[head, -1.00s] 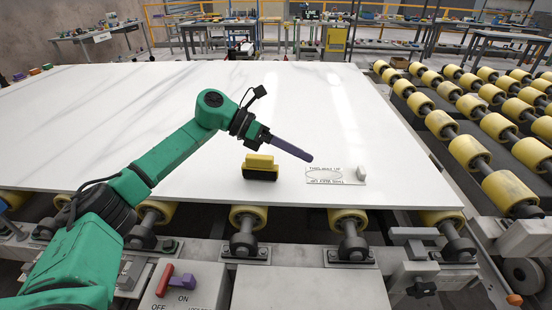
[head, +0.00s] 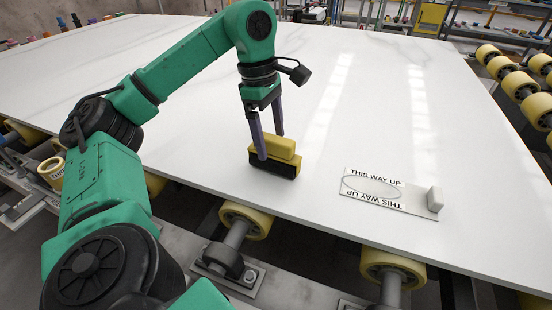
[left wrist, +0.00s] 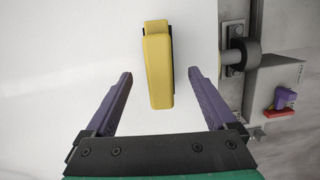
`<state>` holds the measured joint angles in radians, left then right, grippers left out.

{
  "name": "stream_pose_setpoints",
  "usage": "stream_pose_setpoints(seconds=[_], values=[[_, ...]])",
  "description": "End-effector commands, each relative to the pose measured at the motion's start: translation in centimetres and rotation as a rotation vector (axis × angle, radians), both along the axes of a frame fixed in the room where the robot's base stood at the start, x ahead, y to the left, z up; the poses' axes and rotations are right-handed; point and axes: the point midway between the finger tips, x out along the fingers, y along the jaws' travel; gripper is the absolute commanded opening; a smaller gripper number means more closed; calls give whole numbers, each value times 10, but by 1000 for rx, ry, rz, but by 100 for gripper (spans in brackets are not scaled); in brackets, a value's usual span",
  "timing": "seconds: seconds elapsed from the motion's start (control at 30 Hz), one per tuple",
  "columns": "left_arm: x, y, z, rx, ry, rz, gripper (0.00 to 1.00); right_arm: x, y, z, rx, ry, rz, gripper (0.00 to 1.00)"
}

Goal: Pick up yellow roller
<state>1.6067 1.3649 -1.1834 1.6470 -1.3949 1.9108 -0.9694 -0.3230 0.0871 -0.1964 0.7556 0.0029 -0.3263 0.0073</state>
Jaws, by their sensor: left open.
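The yellow roller (head: 273,151) appears as a yellow block with a black underside, lying on the white slab (head: 190,195) near its front edge. My left gripper (head: 271,146) is open and points down over it. One purple finger overlaps the roller's left part in the head view, and the other is on the far side. In the left wrist view the roller (left wrist: 158,66) lies between the two spread fingers (left wrist: 160,73), with a gap on both sides. Nothing is held. My right gripper is not in view.
Conveyor rollers (head: 246,219) run under the front edge. The slab behind the gripper is clear.

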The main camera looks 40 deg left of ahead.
Motion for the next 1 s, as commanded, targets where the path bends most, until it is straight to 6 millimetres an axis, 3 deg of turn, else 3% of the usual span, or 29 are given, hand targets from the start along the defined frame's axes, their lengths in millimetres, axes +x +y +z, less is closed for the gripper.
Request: stream_pose_setpoints(seconds=[0.33, 0.57, 0.67, 0.8, 0.83, 1.0], values=[[3, -11, -53, -1, 1, 0, 90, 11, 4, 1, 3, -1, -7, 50], [3, -12, -58, -3, -2, 1, 90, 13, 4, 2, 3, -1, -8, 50], [3, -12, -57, -2, -1, 1, 59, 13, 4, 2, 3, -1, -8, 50], [4, -12, -57, -2, -1, 0, 6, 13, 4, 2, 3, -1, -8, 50], [4, -12, -57, -2, -1, 1, 0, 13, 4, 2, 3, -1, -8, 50], [4, -12, -57, -3, -2, 0, 0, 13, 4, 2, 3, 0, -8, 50]])
